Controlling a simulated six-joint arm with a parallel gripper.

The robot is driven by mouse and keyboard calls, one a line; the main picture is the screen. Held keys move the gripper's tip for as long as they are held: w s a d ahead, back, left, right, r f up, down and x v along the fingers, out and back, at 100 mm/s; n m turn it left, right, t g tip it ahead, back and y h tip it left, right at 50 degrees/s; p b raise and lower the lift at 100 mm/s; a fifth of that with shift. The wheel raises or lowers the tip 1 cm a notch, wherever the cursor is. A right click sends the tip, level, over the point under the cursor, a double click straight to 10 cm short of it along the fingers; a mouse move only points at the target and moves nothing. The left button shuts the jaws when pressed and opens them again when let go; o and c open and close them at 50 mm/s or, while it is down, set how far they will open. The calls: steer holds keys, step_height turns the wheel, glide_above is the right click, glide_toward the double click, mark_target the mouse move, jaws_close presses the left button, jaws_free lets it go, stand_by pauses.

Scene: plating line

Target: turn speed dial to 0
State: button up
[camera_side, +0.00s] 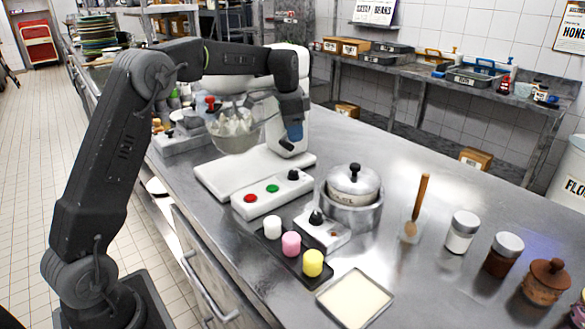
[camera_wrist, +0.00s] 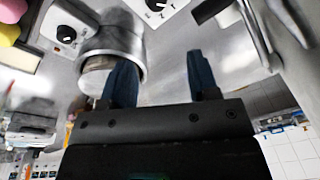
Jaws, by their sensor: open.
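A white control panel (camera_side: 272,194) in front of the mixer has a red button, a green button and a black dial (camera_side: 293,174). A second black dial (camera_side: 316,217) sits on a small white box (camera_side: 328,238) near the pot. In the wrist view, one dial (camera_wrist: 66,33) with a white pointer line is at the upper left, and another dial (camera_wrist: 155,4) with marks around it is cut by the top edge. I cannot read which is the speed dial or its setting. My gripper (camera_side: 294,131) is open and empty, above the counter by the mixer; its blue fingers (camera_wrist: 164,78) are apart.
The white mixer (camera_side: 291,105) with a glass bowl (camera_side: 233,135) stands behind the panel. A lidded metal pot (camera_side: 352,190) is beside the small box. A dark tray with white, pink and yellow (camera_side: 313,263) pieces lies in front. Jars stand at right; the counter behind the pot is clear.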

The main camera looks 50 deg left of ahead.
mark_target(293, 172)
steer(key=s+a+n+t, duration=0.1)
steer(key=s+n+t, duration=0.2)
steer(key=s+n, duration=0.15)
steer(key=shift+h, duration=0.3)
steer(key=x, duration=1.3)
steer(key=shift+s+a+f, duration=0.2)
steer(key=shift+s+f, duration=0.1)
steer(key=shift+f, duration=0.1)
steer(key=c, duration=0.9)
